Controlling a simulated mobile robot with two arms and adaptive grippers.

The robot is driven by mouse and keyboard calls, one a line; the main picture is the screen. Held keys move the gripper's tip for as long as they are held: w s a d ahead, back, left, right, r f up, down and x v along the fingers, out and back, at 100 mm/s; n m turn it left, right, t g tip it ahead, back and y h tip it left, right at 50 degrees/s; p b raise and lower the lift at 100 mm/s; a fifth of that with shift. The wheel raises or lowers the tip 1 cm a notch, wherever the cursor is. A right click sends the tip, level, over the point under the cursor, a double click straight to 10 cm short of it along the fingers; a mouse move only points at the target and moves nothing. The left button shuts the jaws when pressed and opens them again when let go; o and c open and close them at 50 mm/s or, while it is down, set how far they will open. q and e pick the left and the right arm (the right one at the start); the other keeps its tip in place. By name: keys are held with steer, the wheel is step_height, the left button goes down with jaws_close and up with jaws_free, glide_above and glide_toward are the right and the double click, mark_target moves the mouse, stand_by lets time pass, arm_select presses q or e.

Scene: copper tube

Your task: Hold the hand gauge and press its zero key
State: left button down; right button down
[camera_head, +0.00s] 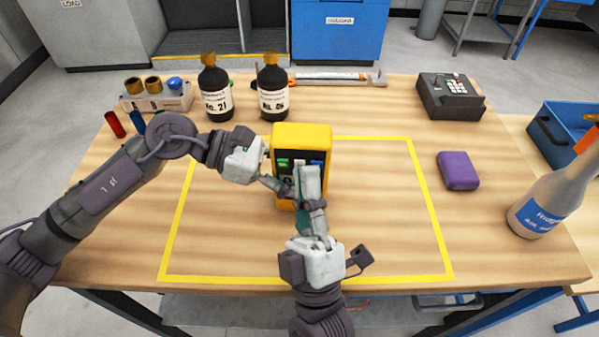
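The hand gauge (302,133) is a yellow-cased device with a dark face and small green and blue parts, above the middle of the table. Its face is turned toward me. My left gripper (276,180) is at its left edge, with one finger across the lower left of the face; it looks shut on the gauge. My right gripper (309,178) is in front of the face, with its fingers close together and pointing at it. It covers much of the lower face, so the zero key and any contact cannot be made out.
Yellow tape (428,200) outlines a work area on the wooden table. Two dark bottles (215,92) (272,90) and a socketed rack (157,97) stand behind. A keypad device (450,97), purple block (458,170), clear bottle (548,200) and blue bin (562,140) are at right.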

stand_by(0.4)
steer(key=shift+w, duration=0.5)
steer(key=shift+w+d, duration=0.1)
steer(key=shift+w, duration=0.4)
stand_by(0.8)
steer(key=shift+s, duration=0.1)
steer(key=shift+s, duration=0.85)
steer(key=s, duration=0.6)
steer(key=shift+a, duration=0.3)
